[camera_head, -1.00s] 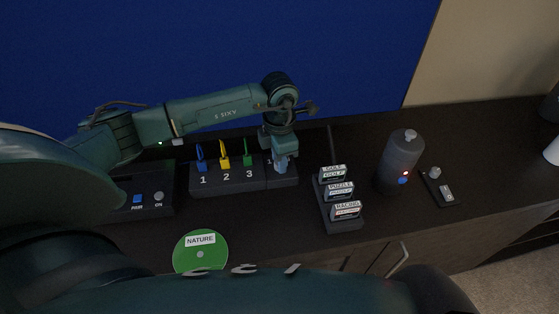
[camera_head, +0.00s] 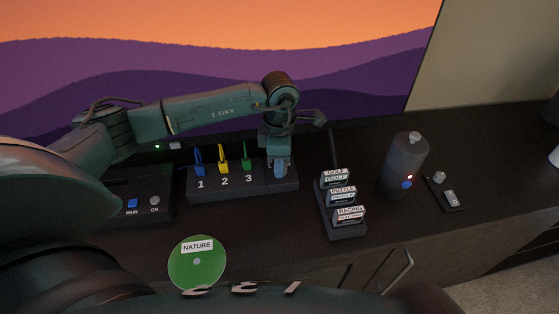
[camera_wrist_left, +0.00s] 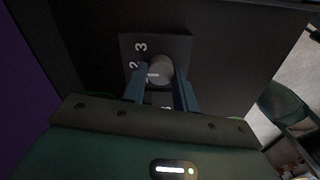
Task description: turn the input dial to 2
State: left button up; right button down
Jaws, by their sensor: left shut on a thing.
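The input dial (camera_wrist_left: 160,70) is a grey round knob on a dark plate with white numerals, seen in the left wrist view. Its white mark lies on the left side, facing the 2. A 3 is above the 2, and a numeral below the knob is partly covered. My left gripper (camera_wrist_left: 161,88) is shut on the dial, one blue finger on each side. In the head view, my left gripper (camera_head: 281,170) reaches down at the right end of the dark input box (camera_head: 240,188) and hides the dial. My right gripper is not in view.
Blue, yellow and green plugs stand in the box's slots 1, 2 and 3. A cartridge rack (camera_head: 346,232) and a grey cylinder (camera_head: 403,165) stand to the right. A green NATURE disc (camera_head: 197,268) lies in front. The screen (camera_head: 200,60) behind shows orange and purple hills.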

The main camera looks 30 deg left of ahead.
pick_arm(q)
jog(key=o, duration=1)
jog(key=shift+c, duration=0.2)
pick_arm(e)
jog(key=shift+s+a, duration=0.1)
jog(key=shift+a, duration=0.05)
pick_arm(q)
notch_tip(320, 180, up, 13)
jog(key=shift+r, duration=0.15)
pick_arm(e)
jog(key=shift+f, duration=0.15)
